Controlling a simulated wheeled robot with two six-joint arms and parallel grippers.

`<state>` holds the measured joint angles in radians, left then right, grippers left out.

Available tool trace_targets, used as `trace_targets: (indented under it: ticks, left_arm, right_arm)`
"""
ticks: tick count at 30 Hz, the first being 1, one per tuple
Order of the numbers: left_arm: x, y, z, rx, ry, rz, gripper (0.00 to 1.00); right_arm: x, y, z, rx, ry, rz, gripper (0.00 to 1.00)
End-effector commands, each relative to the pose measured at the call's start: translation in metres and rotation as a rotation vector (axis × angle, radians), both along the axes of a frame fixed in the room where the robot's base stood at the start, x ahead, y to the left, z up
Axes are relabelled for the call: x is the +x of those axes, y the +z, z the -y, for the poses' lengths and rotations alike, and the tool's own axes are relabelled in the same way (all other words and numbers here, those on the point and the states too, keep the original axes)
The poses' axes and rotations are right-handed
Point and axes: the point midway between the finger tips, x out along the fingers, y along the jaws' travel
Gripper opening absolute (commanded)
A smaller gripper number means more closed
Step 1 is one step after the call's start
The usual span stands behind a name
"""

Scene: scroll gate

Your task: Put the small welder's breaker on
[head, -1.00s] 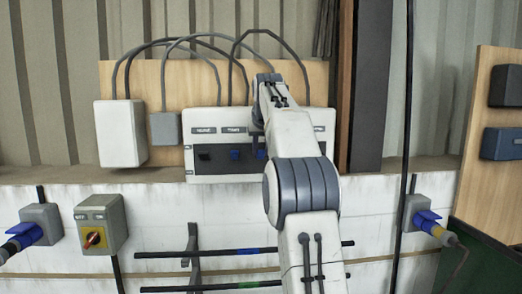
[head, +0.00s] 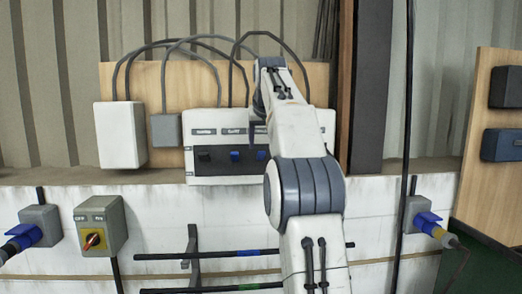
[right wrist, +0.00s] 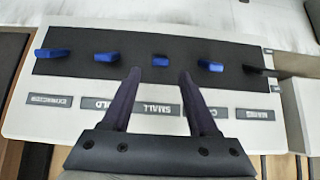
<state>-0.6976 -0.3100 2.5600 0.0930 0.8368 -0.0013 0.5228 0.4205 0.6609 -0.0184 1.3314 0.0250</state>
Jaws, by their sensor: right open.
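The breaker panel is a white box (head: 215,172) on a wooden board; in the right wrist view it appears upside down, with a black strip (right wrist: 80,66) carrying a row of levers. The small welder's breaker, a blue lever (right wrist: 159,60), lines up with the label reading SMALL (right wrist: 155,106). My right gripper (right wrist: 158,74) is open, its two dark fingers pointing at the strip, one tip on each side below this lever. I see no clear contact. My left gripper is not in view.
Other blue levers (right wrist: 106,57) (right wrist: 210,66) flank it closely, and a black lever (right wrist: 258,71) ends the row. A white box (head: 120,134) and a grey box (head: 166,129) stand left of the panel. A rotary switch (head: 94,239) is below on the wall.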

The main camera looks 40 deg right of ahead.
Motion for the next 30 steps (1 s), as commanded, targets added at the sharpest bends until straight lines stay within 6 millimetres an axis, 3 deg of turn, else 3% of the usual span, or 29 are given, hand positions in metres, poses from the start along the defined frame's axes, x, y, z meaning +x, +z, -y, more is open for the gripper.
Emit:
trace_targets:
  ticks: [3, 10, 30]
  left_arm:
    - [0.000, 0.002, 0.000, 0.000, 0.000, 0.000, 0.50]
    - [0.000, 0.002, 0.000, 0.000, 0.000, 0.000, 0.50]
    - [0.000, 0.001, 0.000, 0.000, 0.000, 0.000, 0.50]
  right_arm:
    - [-0.014, 0.020, -0.009, -0.003, 0.001, 0.004, 0.60]
    - [-0.030, 0.042, -0.020, -0.002, 0.001, 0.003, 0.60]
    - [-0.033, 0.043, -0.024, 0.001, 0.006, -0.002, 0.60]
